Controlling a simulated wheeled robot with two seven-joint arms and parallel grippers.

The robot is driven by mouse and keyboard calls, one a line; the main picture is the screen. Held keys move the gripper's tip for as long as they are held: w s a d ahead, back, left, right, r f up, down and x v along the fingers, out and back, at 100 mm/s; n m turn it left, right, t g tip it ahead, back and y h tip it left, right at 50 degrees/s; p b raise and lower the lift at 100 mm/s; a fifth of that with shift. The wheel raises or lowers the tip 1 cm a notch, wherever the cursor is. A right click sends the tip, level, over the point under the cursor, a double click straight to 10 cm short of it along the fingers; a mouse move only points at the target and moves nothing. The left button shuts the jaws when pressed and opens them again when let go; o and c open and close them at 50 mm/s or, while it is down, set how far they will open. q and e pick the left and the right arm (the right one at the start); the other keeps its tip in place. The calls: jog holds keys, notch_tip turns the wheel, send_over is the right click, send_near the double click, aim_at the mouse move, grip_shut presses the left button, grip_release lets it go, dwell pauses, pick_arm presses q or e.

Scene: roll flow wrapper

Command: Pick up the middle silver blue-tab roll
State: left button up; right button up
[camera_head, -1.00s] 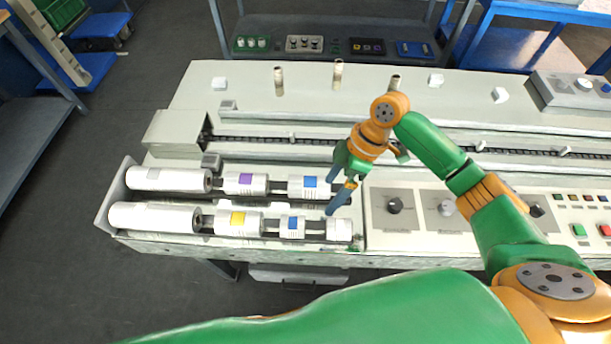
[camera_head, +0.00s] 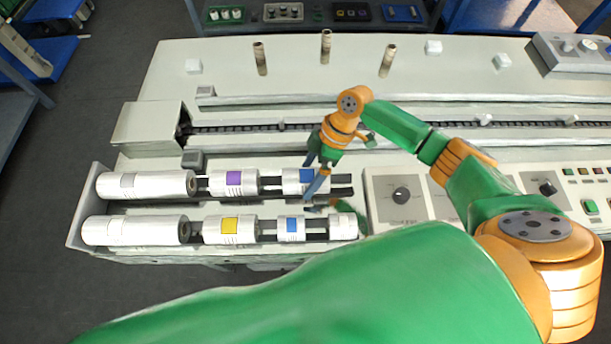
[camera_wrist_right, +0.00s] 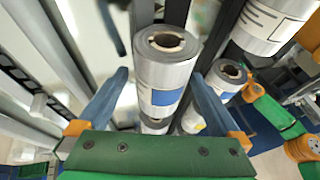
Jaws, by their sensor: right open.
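Two silver rolls with blue tabs lie on the rack in the head view. One (camera_head: 291,180) is at the right end of the back row, the other (camera_head: 291,229) is in the front row. My right gripper (camera_head: 314,174) is open at the back-row blue-tab roll, its fingers partly covering that roll. In the right wrist view, a silver roll with a blue tab (camera_wrist_right: 163,72) stands between the open fingers of the gripper (camera_wrist_right: 160,80), with no clear contact. My left gripper is not in view.
The back row also holds a large white roll (camera_head: 146,185) and a purple-tab roll (camera_head: 234,178). The front row holds another large roll (camera_head: 135,231), a yellow-tab roll (camera_head: 230,231) and a plain end roll (camera_head: 343,227). A control panel (camera_head: 425,197) stands to the right.

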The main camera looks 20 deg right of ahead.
jog(key=shift+s+r, duration=0.1)
jog(key=shift+s, duration=0.05)
jog(key=c, duration=0.7)
grip_shut()
jog(key=shift+r, duration=0.1)
